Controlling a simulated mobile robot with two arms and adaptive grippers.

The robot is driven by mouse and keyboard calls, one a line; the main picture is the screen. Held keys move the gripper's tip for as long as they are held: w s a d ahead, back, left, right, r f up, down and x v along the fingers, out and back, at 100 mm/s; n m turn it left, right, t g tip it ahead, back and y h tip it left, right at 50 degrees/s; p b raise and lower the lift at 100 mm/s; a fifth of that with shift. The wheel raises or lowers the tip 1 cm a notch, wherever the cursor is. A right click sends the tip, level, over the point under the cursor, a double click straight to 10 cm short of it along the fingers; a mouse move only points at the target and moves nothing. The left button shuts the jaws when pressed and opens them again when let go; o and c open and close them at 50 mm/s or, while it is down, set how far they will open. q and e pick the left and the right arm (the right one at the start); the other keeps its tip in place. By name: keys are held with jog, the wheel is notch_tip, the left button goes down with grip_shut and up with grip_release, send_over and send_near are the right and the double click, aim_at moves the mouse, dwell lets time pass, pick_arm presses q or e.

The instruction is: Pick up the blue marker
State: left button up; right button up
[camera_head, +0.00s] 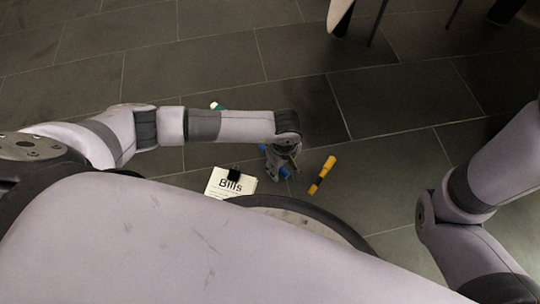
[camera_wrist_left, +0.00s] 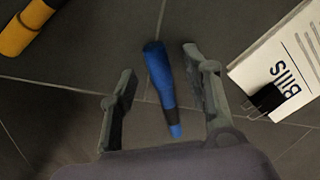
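The blue marker (camera_wrist_left: 157,72) lies on the dark tiled floor in the left wrist view, between the two open fingers of my left gripper (camera_wrist_left: 160,95). A gap shows on both sides of it, and neither finger touches it. Its height relative to the fingertips I cannot tell.
A paper stack marked "Bills" (camera_head: 217,189) with a black clip (camera_head: 234,175) lies to the left. A small teal thing (camera_head: 216,106) is partly hidden behind my left arm.

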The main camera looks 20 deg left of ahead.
pick_arm(q)
jog(key=c, duration=1)
jog(key=shift+r, duration=0.15)
